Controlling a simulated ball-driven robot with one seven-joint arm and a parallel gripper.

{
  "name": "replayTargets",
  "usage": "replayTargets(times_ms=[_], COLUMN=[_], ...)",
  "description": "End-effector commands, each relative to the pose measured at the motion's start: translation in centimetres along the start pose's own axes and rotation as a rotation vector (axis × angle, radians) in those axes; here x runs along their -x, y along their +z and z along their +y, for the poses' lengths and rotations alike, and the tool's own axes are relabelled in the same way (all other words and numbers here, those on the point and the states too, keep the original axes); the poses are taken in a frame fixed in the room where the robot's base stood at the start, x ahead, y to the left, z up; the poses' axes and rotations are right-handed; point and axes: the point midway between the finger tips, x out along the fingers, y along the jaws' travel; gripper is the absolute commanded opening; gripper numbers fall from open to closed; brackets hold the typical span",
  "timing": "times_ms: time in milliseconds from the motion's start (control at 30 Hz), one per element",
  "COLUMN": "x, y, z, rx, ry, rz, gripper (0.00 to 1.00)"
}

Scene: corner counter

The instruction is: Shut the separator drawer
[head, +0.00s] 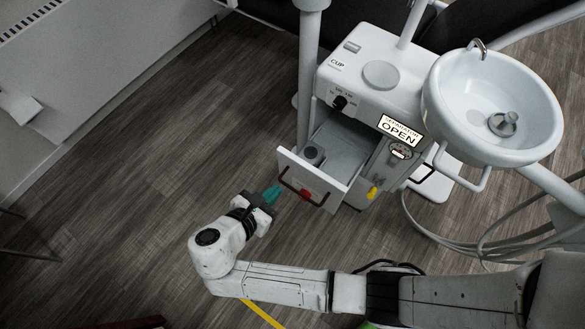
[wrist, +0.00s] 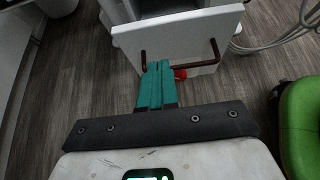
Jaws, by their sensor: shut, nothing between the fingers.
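The separator drawer (head: 330,170) stands pulled out of the white dental unit (head: 367,80) in the head view. Its white front panel carries a dark red bar handle (head: 298,190) and a red part (head: 306,195). A grey cylinder (head: 314,155) sits inside the drawer. A lit sign on the unit reads SEPARATOR OPEN (head: 400,131). My gripper (head: 272,195) has teal fingers, shut and empty, just in front of the drawer front. In the wrist view the fingers (wrist: 158,72) point at the front panel (wrist: 185,32), near the handle (wrist: 190,58). Contact cannot be told.
A white basin (head: 492,98) with a tap stands to the right of the unit. A yellow part (head: 373,192) and hoses (head: 480,235) are at the right. A green rounded object (wrist: 302,125) is at the wrist view's right. Wooden floor (head: 150,190) at left is clear.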

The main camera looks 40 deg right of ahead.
Motion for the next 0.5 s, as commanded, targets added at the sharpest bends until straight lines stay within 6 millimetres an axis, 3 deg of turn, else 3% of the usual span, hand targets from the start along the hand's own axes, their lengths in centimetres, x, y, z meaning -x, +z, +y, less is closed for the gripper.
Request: replayTargets(times_ms=[200,500], x=[-4.6,-8.3], y=[-0.1,1.5], z=[-0.1,-0.1], rx=[-0.001,-0.002], ry=[-0.006,-0.003], rz=[0.001,0.003], gripper=[0.0,0.0])
